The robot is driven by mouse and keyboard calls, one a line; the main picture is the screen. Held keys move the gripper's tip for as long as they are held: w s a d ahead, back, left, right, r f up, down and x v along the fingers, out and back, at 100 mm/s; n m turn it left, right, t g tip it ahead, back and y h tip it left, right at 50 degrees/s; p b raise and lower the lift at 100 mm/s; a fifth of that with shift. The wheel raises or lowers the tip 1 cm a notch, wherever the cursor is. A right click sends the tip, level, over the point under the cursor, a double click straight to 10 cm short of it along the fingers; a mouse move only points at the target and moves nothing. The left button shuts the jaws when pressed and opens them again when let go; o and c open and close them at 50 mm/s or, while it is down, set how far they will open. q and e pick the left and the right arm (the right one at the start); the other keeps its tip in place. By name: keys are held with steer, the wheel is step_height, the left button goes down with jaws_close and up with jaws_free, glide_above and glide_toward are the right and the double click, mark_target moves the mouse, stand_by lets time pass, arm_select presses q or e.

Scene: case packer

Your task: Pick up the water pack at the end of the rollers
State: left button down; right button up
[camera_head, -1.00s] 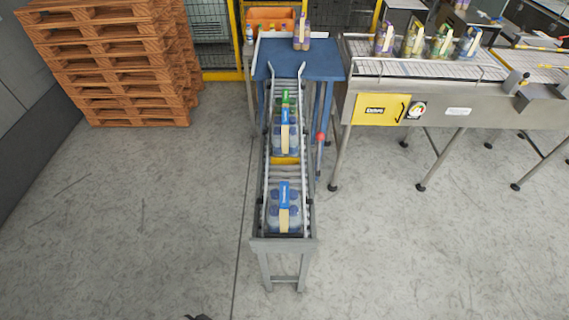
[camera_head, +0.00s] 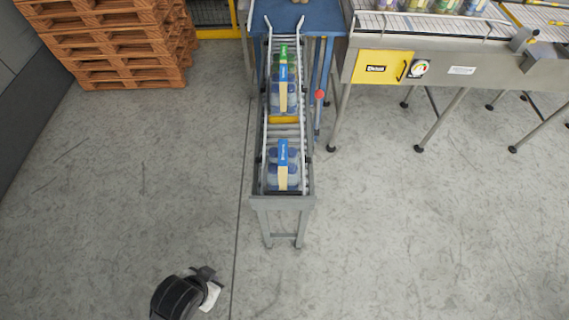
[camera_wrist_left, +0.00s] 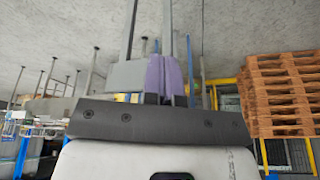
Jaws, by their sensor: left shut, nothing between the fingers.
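The water pack (camera_head: 283,172) at the near end of the rollers has blue-capped bottles with a blue and tan band. It stands upright against the end plate of the narrow roller conveyor (camera_head: 283,203). A second similar water pack (camera_head: 284,95) stands farther up the rollers. My left gripper (camera_head: 207,273) is at the lower left, over open floor, apart from the conveyor and the packs. In the left wrist view its fingers (camera_wrist_left: 168,72) are together and empty. No water pack can be made out clearly in the wrist view. My right gripper is not in view.
A green-topped pack (camera_head: 283,55) is behind the second water pack. A blue table (camera_head: 305,20) stands at the far end. A steel conveyor with a yellow panel (camera_head: 383,67) is on the right. Wooden pallets (camera_head: 115,45) are stacked at the left. The floor around the conveyor's near end is clear.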

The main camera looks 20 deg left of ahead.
arm_select(q)
steer(key=c, duration=1.8)
jaws_free()
steer(key=shift+c, duration=0.2)
steer(key=o, duration=1.1)
